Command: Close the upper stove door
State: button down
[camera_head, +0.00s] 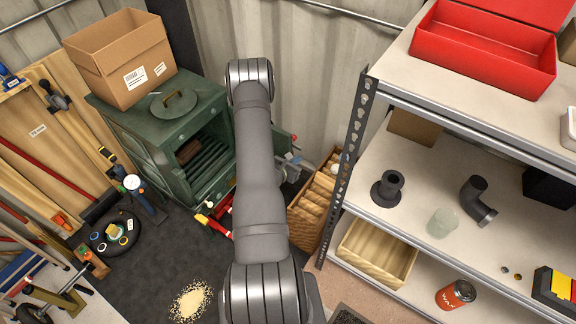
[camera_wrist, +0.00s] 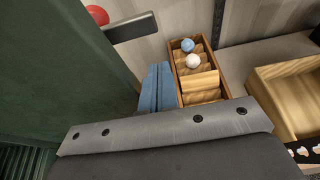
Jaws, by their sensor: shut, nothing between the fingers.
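The green stove (camera_head: 155,140) stands at the back left in the head view. Its upper chamber is open at the front and shows a dark grate inside. The upper stove door (camera_head: 282,143) stands swung out to the right, mostly hidden behind my arm. In the wrist view a dark green panel (camera_wrist: 50,60), which looks like this door, fills the left side. A dark handle (camera_wrist: 132,27) with a red knob (camera_wrist: 97,14) sticks out from it. My gripper (camera_wrist: 155,88) shows blue fingers together and empty, right of the panel. I cannot tell whether they touch it.
A cardboard box (camera_head: 122,60) and a round lid (camera_head: 173,102) sit on the stove. A metal shelf (camera_head: 345,170) stands to the right, with a wooden crate (camera_head: 312,205) beside it. Red and yellow items (camera_head: 212,218) lie low before the stove. Tools line the left wall.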

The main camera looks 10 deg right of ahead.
jog(key=shift+a+r, duration=0.15)
jog(key=shift+r, duration=1.75)
notch_tip(320, 180, up, 2)
jog(key=shift+s+r+n, duration=0.1)
jog(key=shift+r+n, duration=0.1)
jog(key=shift+n, duration=0.3)
jog(key=shift+f, duration=0.1)
send_near(299, 149)
jog(key=f, duration=0.1)
jog(key=s+a+f, duration=0.1)
jog(key=f, duration=0.1)
jog(key=shift+s+a, duration=0.15)
jog(key=shift+a, duration=0.05)
